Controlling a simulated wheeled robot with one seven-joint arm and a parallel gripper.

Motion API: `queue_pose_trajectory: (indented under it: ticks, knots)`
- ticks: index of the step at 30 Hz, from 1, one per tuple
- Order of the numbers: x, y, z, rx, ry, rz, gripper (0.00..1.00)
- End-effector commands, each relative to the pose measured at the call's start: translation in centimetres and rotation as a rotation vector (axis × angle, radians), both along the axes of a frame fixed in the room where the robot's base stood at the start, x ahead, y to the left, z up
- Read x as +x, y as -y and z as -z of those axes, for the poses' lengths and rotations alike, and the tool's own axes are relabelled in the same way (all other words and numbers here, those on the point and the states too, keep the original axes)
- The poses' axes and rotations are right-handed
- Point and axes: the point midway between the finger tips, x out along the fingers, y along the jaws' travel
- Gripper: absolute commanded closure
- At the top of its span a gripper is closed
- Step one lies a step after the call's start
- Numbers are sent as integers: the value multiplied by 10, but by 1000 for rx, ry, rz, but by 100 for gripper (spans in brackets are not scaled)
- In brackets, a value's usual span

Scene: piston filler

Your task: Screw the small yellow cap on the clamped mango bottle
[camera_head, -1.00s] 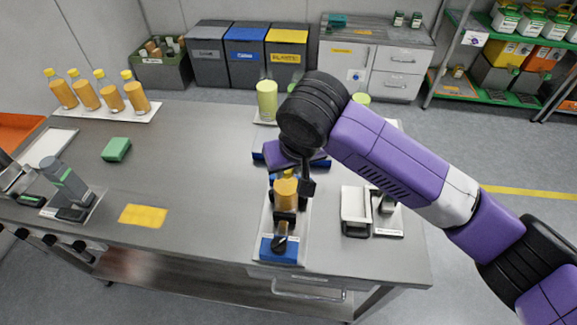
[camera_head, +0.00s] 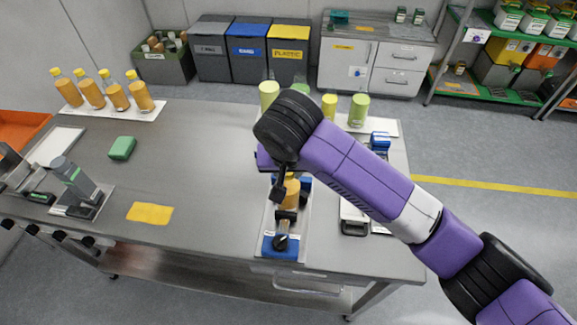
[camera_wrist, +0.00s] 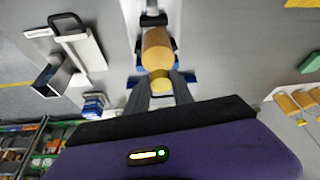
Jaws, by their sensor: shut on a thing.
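The mango bottle (camera_head: 291,193) stands in a clamp on a pale plate (camera_head: 266,226) near the front of the bench; its top is largely hidden by my arm in the head view. The wrist view shows the orange bottle (camera_wrist: 157,48) held in the dark and blue clamp. My gripper (camera_wrist: 160,88) is shut on the small yellow cap (camera_wrist: 160,80), at the bottle's neck end. The cap looks in line with the bottle; I cannot tell whether it touches or is threaded.
Several capped mango bottles (camera_head: 115,93) stand on a white tray at the back left. A green sponge (camera_head: 122,148) and a yellow cloth (camera_head: 150,212) lie on the bench. Light green containers (camera_head: 357,110) stand behind my arm.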

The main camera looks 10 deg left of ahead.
Motion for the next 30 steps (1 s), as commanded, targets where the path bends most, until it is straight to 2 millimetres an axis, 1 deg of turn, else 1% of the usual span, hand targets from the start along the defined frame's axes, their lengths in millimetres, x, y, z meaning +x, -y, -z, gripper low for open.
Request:
queue_pose_trajectory:
  ticks: [8,24,30]
  knots:
    - [0,-2,-2,1,0,50,100]
    - [0,-5,-2,1,0,277,100]
    - [0,-5,-1,1,1,334,100]
